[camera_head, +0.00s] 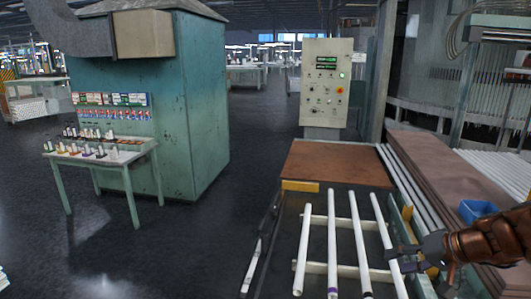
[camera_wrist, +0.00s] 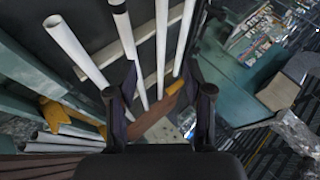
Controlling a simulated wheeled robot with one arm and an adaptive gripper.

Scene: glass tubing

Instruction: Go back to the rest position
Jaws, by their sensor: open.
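My gripper (camera_head: 397,259) is at the right side of the tube rack, close to the rightmost tube in the head view. In the wrist view my gripper (camera_wrist: 162,75) has its two fingers spread wide apart, with nothing clamped between them. Several white glass tubes (camera_head: 333,240) lie side by side on the rack's pale crossbars (camera_head: 345,223). In the wrist view the tubes (camera_wrist: 75,51) run beyond and beside the fingers. I cannot tell whether a finger touches a tube.
A brown-topped table (camera_head: 335,163) and a control panel (camera_head: 326,85) stand behind the rack. A blue bin (camera_head: 477,210) sits near my arm on the right. A teal cabinet (camera_head: 195,100) and a small side table (camera_head: 110,161) stand left. The dark floor (camera_head: 225,225) between is clear.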

